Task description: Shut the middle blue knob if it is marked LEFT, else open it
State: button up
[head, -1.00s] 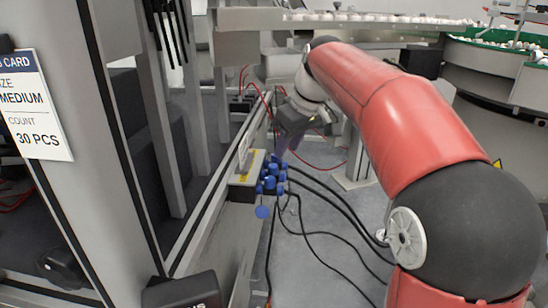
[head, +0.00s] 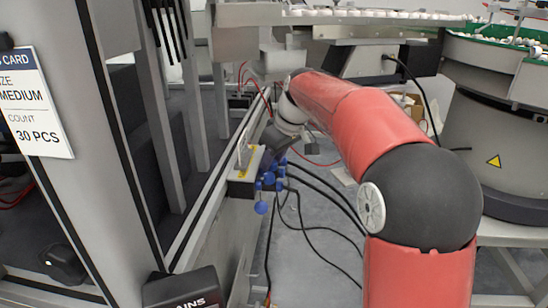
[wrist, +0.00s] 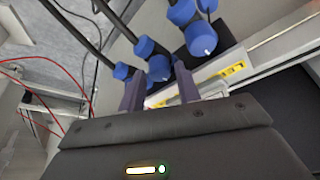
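Several blue knobs (head: 269,180) sit on a pale valve block (head: 242,186) on the side of the machine frame. In the wrist view, blue knobs (wrist: 200,38) stand in a row with black hoses and a pale strip with yellow markings (wrist: 232,69). I cannot read any LEFT mark. My gripper (wrist: 158,76) is open, its two dark fingers pointing at the row. One blue knob (wrist: 159,68) shows between the fingertips, with space around it; contact cannot be told. In the head view my gripper (head: 268,150) is just above the knobs, its fingertips unclear.
Black hoses (head: 318,186) run from the block to the floor. The grey machine frame (head: 100,130) and a count card (head: 36,105) stand at left. A round feeder (head: 490,120) stands at right. Red wires (wrist: 40,95) show in the wrist view.

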jog(key=c, duration=0.7)
jog(key=shift+m, duration=0.3)
jog(key=m+h, duration=0.1)
jog(key=m, duration=0.1)
jog(key=shift+a+m+t, duration=0.1)
jog(key=shift+m+t, duration=0.3)
jog(key=m+h, duration=0.1)
jog(key=m, duration=0.2)
jog(key=shift+a+m+t, duration=0.1)
jog(key=shift+m+t, duration=0.2)
jog(key=m+h, duration=0.1)
jog(key=m, duration=0.2)
jog(key=m+h, duration=0.1)
jog(key=m, duration=0.2)
jog(key=shift+a+h, duration=0.1)
jog(key=shift+h, duration=0.3)
jog(key=shift+m, duration=0.3)
